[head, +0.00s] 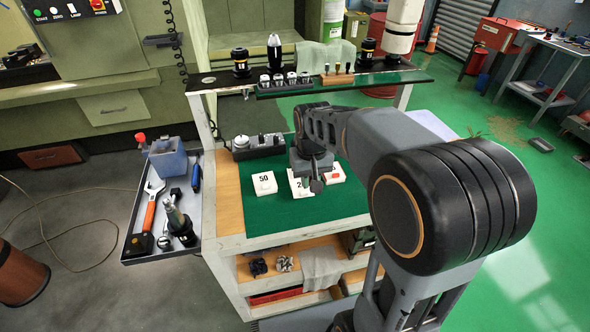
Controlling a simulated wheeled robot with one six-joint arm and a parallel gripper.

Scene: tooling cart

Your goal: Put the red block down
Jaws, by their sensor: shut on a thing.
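My gripper (311,182) points down low over the green mat (291,212) on the cart. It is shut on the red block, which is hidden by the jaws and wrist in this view. A white block marked 50 (264,183) lies left of the gripper. A second numbered white block (301,190) is partly hidden right under the gripper. I cannot tell whether the jaws or the held block touch anything below.
A dark holder with cylindrical parts (258,147) stands at the mat's back left. A raised shelf (330,82) with tool holders spans the back. A grey side tray (148,212) holds a wrench and other tools. The mat's front is clear.

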